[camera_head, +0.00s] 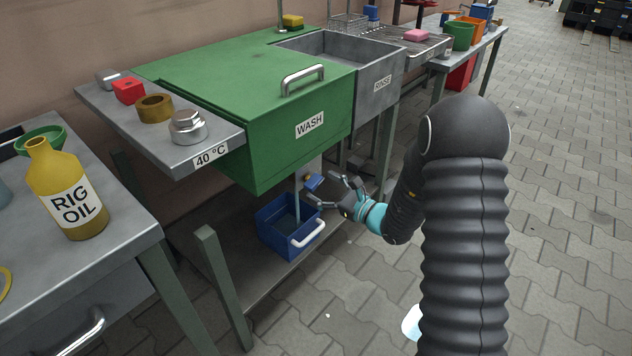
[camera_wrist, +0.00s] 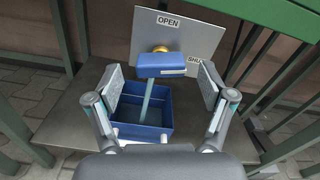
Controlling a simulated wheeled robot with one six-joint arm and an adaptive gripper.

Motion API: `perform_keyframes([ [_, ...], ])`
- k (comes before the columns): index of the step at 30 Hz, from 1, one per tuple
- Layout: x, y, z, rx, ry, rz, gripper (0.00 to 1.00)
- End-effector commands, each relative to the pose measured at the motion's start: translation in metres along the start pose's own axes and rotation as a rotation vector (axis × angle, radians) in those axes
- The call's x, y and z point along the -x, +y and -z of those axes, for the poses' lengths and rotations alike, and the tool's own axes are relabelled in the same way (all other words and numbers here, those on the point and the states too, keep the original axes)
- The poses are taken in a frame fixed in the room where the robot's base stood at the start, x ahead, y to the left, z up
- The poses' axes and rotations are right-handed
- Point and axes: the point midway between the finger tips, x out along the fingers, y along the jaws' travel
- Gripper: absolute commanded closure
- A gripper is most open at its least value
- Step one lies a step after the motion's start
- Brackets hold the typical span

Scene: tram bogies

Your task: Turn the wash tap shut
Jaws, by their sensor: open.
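The wash tap has a blue handle (camera_wrist: 161,65) on a brass stem (camera_wrist: 160,48), in front of a grey plate (camera_wrist: 190,40) marked OPEN above and SHUT at the right. The handle lies roughly crosswise in the wrist view. A pale blue stream (camera_wrist: 147,103) runs down from the tap into a blue bin (camera_wrist: 153,133). In the head view the handle (camera_head: 313,182) shows below the green WASH tank (camera_head: 275,150). My gripper (camera_wrist: 162,84) is open and empty, its fingers spread either side of the handle's line, apart from it. It also shows in the head view (camera_head: 330,190).
The blue bin (camera_head: 270,235) with a white handle stands on the low shelf (camera_head: 240,265) under the tap. Green-grey bench legs (camera_head: 222,280) flank the space. The RINSE basin (camera_head: 375,90) adjoins the tank.

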Motion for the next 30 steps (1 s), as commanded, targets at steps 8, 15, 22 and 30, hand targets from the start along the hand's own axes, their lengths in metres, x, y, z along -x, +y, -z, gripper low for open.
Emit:
perform_keyframes([
  [8,-0.027,0.0,0.0,0.001,0.0,-0.002,0.19],
  [15,-0.03,0.0,0.0,0.001,0.0,-0.001,0.19],
  [22,-0.03,0.0,0.0,0.0,0.0,-0.001,0.51],
  [30,-0.03,0.001,0.0,-0.01,0.0,-0.002,0.79],
])
